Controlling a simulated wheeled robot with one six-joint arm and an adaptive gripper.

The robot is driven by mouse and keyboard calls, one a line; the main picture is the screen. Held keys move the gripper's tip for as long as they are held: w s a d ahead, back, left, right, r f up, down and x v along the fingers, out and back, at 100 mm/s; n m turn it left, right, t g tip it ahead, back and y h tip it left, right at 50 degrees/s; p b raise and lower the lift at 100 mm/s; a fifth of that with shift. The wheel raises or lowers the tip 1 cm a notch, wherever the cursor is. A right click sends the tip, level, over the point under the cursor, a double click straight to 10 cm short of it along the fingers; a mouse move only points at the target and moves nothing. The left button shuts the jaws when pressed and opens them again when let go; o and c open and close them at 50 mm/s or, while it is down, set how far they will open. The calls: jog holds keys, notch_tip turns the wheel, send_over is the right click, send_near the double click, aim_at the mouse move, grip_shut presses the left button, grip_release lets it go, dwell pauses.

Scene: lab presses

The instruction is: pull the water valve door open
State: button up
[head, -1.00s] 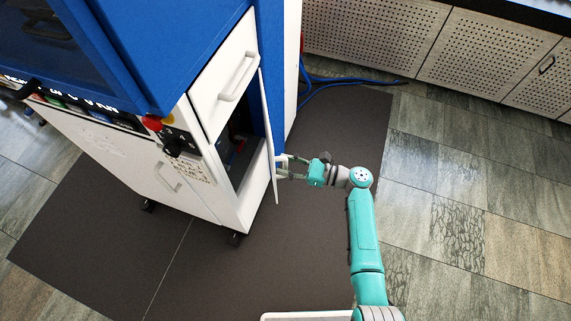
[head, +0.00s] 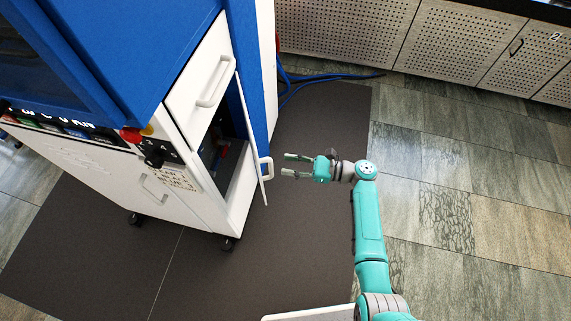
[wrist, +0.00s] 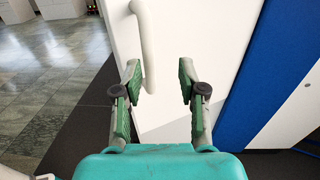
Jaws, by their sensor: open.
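The water valve door (head: 253,130) is a thin white panel on the side of the blue and white press, and it stands swung out from the opening. Its white bar handle (head: 267,169) faces my gripper (head: 285,165). My gripper is open and empty, a short gap to the right of the handle in the head view. In the wrist view the handle (wrist: 149,48) lies ahead of my open fingers (wrist: 158,78), nearer the left finger, with the white door face behind it. Inside the opening, dark space and some red and blue parts show.
A white panel with a handle (head: 213,83) sits above the opening. The press (head: 125,190) stands on casters on a dark mat (head: 310,240). Blue hoses (head: 325,77) lie on the floor behind. Perforated cabinets (head: 450,45) line the back, with clear floor to the right.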

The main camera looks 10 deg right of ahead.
jog(key=d, duration=0.6)
jog(key=shift+s+d, duration=0.15)
dwell(0.4)
